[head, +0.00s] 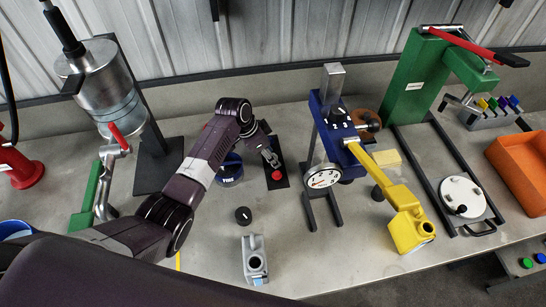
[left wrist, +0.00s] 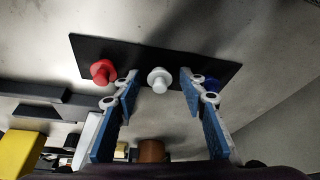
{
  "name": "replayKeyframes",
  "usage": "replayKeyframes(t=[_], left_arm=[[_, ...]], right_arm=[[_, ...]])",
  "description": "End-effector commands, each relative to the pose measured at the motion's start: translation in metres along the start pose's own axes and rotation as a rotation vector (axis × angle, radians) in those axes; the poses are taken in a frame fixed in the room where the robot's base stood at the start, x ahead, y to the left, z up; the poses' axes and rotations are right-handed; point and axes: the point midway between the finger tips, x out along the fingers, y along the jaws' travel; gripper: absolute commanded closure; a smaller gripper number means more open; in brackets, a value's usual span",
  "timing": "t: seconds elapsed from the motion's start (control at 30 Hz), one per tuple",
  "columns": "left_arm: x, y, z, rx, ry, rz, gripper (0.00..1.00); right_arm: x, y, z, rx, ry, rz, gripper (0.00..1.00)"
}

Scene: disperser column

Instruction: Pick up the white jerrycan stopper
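The white stopper (left wrist: 160,80) stands on a black plate (left wrist: 200,58) in the left wrist view, between a red stopper (left wrist: 103,72) and a blue stopper (left wrist: 211,85). My left gripper (left wrist: 159,92) is open. Its two fingers appear on either side of the white stopper, with a gap on both sides. In the head view, my left gripper (head: 271,158) is over the black plate (head: 279,184), just behind the red stopper (head: 277,175). The white stopper cannot be made out there. My right gripper is not in view.
A blue tub (head: 230,172) is left of the plate.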

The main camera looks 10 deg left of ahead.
Motion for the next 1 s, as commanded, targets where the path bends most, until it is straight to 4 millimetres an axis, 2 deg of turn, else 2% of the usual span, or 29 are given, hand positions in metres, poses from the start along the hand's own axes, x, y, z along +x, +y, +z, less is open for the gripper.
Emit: replayKeyframes(t=[0.17, 0.43, 0.77, 0.87, 1.0], left_arm=[[0.0, 0.0, 0.0, 0.001, 0.0, 0.0, 0.61], [0.0, 0.0, 0.0, 0.0, 0.0, 0.0, 0.9], [-0.002, 0.0, -0.001, 0.0, 0.001, 0.0, 0.9], [-0.007, -0.001, -0.003, 0.001, 0.001, 0.0, 0.9], [-0.025, -0.001, -0.011, 0.002, 0.003, -0.003, 0.9]], right_arm=[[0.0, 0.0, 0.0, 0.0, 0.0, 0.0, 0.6], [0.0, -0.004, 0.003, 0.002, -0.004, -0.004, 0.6], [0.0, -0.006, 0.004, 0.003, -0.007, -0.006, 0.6], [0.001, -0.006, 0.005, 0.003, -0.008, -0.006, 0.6], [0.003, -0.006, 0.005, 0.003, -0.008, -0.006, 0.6]])
